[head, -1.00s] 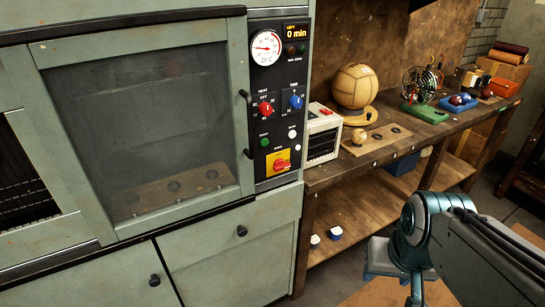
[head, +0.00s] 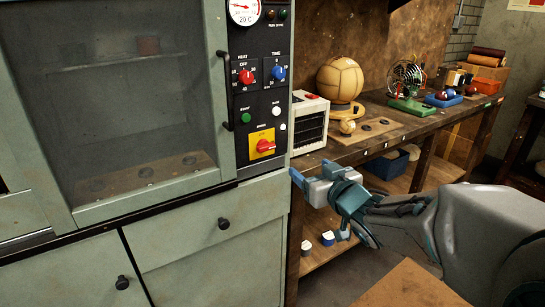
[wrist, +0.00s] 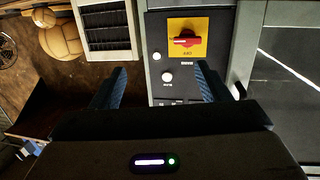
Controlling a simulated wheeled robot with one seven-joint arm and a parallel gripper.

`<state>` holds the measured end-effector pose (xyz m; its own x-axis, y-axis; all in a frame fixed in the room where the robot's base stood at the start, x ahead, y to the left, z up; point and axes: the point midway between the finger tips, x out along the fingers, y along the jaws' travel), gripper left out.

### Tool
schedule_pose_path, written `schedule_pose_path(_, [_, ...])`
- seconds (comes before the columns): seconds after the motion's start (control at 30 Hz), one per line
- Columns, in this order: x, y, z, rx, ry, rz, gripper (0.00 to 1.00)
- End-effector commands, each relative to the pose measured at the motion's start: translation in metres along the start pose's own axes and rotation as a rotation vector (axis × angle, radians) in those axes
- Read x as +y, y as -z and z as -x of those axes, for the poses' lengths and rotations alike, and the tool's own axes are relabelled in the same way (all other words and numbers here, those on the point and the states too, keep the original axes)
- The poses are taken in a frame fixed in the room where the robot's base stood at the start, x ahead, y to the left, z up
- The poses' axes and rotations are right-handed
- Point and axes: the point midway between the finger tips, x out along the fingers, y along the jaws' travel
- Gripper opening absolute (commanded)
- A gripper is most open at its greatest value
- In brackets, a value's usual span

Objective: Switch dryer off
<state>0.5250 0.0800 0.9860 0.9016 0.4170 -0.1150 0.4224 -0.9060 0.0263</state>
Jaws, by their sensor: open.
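The dryer (head: 213,100) is a green cabinet with a glass door and a black control panel (head: 275,95) on its right. A red rotary switch on a yellow plate (head: 262,143) sits low on the panel, its handle lying roughly sideways. In the wrist view the red switch (wrist: 187,41) is ahead, slightly right of centre. My gripper (head: 312,178) is open and empty, below and to the right of the switch, apart from it. In the wrist view its blue fingers (wrist: 160,75) are spread, with the panel between and beyond them.
A door handle (head: 223,90) stands out left of the panel. A white louvred box (head: 309,123) is right of it on the wooden bench (head: 375,152), with a leather ball (head: 340,79) behind. A drawer knob (head: 223,223) sticks out below. Space before the panel is clear.

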Motion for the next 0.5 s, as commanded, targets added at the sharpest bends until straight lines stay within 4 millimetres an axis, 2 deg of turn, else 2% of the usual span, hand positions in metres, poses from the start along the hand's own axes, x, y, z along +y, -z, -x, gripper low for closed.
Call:
schedule_pose_path(0.03, [-0.007,-0.008,-0.004,0.033,0.043,-0.004,0.69])
schedule_pose_path(0.13, [-0.019,-0.006,-0.008,0.083,0.112,-0.011,0.69])
schedule_pose_path(0.33, [-0.028,-0.003,-0.015,0.117,0.162,-0.018,0.69])
schedule_pose_path(0.5, [-0.033,0.000,-0.040,0.117,0.164,-0.019,0.69])
